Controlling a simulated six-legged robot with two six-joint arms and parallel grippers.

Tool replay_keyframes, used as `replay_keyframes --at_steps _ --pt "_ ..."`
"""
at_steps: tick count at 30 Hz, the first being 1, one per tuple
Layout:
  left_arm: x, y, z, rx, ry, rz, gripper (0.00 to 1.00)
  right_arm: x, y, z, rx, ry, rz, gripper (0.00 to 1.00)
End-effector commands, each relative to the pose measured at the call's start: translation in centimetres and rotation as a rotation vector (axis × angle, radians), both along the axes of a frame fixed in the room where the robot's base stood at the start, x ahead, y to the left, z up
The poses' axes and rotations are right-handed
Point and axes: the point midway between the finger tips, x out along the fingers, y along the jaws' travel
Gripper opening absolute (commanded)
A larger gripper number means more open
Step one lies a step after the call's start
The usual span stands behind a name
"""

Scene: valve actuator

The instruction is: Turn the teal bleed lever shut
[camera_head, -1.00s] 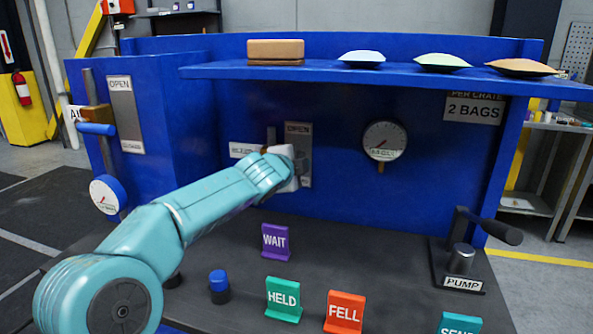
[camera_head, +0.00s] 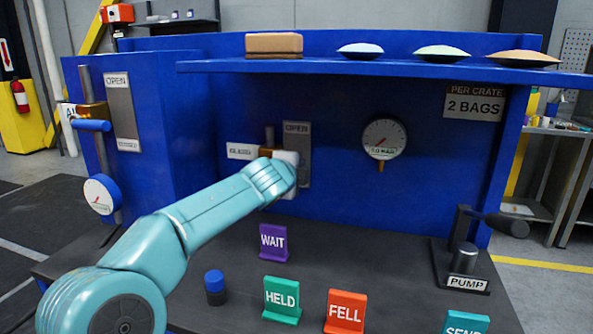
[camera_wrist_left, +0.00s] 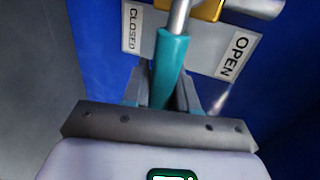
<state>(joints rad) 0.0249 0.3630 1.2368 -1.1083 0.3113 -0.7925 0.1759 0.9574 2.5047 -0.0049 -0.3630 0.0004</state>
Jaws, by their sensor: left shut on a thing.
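The teal bleed lever (camera_wrist_left: 170,55) shows in the left wrist view, between the fingers of my left gripper (camera_wrist_left: 163,92), which is shut on it. Behind it is a grey plate (camera_wrist_left: 200,57) marked CLOSED at one end and OPEN at the other. The lever crosses the view between the two words. In the head view, my left gripper is at the back panel, mostly behind my teal wrist, which hides the lever. The plate (camera_head: 304,160) shows there with OPEN at its top; its lower part is partly covered. My right gripper is not in view.
A shelf (camera_head: 380,67) with a brown block and several bags juts out above. A round gauge (camera_head: 384,139) is to the right. Signs WAIT (camera_head: 273,240), HELD (camera_head: 281,297) and FELL (camera_head: 345,311) stand on the bench. A pump handle (camera_head: 497,223) is at the right.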

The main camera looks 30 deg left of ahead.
Motion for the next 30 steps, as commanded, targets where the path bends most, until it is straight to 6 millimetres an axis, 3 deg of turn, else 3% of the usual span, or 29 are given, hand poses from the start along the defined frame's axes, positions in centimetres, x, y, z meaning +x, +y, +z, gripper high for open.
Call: replay_keyframes --at_steps 1,2,3,14,21,30 --pt "0.0 0.1 -0.2 0.006 0.007 0.001 0.37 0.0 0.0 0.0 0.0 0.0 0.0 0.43" --pt "0.0 0.1 -0.2 0.006 0.007 0.001 0.47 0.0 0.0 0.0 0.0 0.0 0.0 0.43" --pt "0.0 0.1 -0.2 0.005 0.006 0.001 0.48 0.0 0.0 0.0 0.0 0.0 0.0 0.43" --pt "-0.8 -0.2 0.0 0.003 0.003 0.0 0.48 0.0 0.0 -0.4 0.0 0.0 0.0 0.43" --pt "-5.9 -1.4 1.3 0.002 -0.001 -0.001 0.48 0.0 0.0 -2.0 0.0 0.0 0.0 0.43" --pt "-12.8 -3.0 3.4 0.002 0.003 -0.001 0.48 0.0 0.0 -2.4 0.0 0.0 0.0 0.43"
